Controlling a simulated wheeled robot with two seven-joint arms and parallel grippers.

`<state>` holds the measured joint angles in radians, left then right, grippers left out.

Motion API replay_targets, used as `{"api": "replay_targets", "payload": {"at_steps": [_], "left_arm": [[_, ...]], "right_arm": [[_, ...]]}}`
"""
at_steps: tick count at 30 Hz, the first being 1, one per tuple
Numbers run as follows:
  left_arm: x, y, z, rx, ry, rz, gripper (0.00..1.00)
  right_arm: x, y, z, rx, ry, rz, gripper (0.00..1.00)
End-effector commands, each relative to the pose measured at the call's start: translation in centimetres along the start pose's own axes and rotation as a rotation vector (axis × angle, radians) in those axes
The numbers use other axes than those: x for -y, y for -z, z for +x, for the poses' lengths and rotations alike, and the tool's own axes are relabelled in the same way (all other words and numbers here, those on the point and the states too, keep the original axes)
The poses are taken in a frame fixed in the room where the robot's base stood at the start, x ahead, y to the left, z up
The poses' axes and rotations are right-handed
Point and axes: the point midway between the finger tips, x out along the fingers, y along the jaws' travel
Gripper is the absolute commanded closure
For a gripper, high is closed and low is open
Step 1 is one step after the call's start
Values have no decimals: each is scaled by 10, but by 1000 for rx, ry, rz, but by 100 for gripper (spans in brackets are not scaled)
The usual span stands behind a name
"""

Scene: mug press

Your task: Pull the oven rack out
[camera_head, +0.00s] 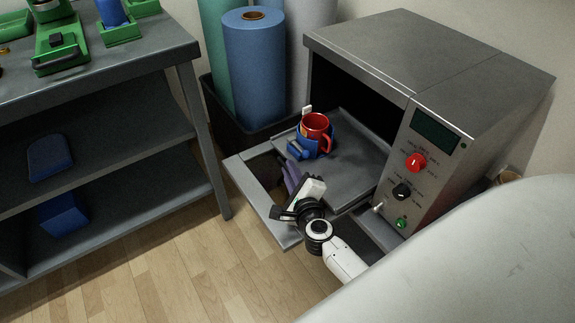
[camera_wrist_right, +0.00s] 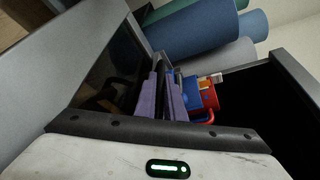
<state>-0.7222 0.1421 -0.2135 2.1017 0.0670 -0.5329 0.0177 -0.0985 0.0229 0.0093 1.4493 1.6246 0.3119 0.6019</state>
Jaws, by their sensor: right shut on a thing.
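The oven (camera_head: 470,90) is a grey metal box with its door (camera_head: 255,205) folded down open. The oven rack (camera_head: 355,175) is a flat grey tray, partly out of the dark opening above the door. A red mug (camera_head: 316,127) sits in a blue holder (camera_head: 300,150) on the rack; the mug also shows in the wrist view (camera_wrist_right: 208,97). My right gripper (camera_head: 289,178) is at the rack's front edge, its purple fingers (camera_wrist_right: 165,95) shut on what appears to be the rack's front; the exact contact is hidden. My left gripper is not in view.
The oven's control panel (camera_head: 413,175) with red, black and green knobs is right of the opening. A bin with blue and green rolls (camera_head: 258,75) stands behind the door. A grey workbench (camera_head: 110,65) with shelves stands left. Wooden floor (camera_head: 190,270) is clear in front.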

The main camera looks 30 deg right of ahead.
Motion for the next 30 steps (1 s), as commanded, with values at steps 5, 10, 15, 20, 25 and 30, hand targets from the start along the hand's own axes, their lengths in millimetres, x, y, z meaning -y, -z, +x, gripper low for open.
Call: {"api": "replay_targets", "payload": {"at_steps": [5, 10, 15, 20, 25, 30], "left_arm": [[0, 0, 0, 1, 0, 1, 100], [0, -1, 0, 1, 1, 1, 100], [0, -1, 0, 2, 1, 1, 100], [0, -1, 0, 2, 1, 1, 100], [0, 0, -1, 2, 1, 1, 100], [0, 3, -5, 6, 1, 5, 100]], "right_arm": [[0, 1, -2, -3, 1, 1, 100], [0, 1, -2, -2, 1, 0, 100], [0, 1, -2, -2, 1, 0, 72], [0, 1, -2, -2, 2, 0, 72], [0, 1, -6, -2, 2, 0, 72], [1, 1, -33, -4, 0, 0, 72]]}}
